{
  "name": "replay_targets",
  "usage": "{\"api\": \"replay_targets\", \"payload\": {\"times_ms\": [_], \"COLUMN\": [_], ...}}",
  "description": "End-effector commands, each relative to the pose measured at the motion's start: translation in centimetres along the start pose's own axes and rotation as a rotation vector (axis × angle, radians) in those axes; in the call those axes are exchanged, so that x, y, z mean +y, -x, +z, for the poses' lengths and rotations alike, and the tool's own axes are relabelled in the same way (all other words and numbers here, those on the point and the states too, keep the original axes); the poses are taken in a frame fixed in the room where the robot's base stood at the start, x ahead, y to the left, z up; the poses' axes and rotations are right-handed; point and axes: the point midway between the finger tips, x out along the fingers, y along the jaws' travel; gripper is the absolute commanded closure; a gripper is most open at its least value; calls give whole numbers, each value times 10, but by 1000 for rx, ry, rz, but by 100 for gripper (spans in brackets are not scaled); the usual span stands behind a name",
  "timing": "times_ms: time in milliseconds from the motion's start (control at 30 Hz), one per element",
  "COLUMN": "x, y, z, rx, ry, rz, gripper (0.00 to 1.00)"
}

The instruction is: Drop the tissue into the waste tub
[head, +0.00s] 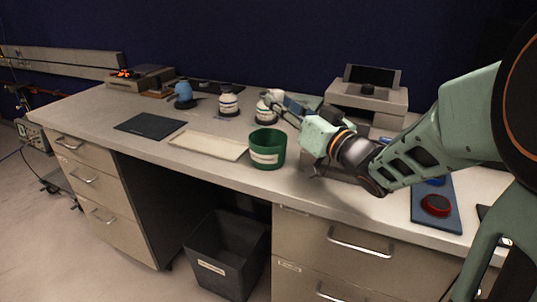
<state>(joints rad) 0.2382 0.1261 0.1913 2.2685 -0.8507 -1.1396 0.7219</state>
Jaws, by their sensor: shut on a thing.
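My gripper (284,104) reaches in from the right over the back part of the counter. It is shut on a small whitish piece, the tissue (273,94), which shows only in part at the fingertips. The tissue appears in front of or above a white bottle, and I cannot tell the gap between them. A green round tub (267,139) with a white label stands upright near the counter's front edge, below and slightly left of the gripper. Its label is too small to read, and its inside looks empty from here.
The white bottle (264,115) and another bottle (229,102) stand behind the tub. A pale tray (208,145) and a dark mat (150,126) lie to the left. A grey machine (368,103) stands right. A dark labelled bin (228,255) stands on the floor below.

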Motion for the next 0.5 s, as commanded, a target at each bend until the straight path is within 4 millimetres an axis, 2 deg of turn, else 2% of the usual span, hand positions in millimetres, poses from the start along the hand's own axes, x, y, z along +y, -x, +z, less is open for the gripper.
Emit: {"api": "replay_targets", "payload": {"times_ms": [33, 200, 333, 500], "x": [2, 6, 8, 8], "y": [2, 4, 5, 5], "z": [12, 31, 38, 38], "rx": [-1, 0, 0, 0], "ry": [-1, 0, 0, 0], "rz": [1, 1, 1, 1], "gripper": [95, 95, 95, 95]}}
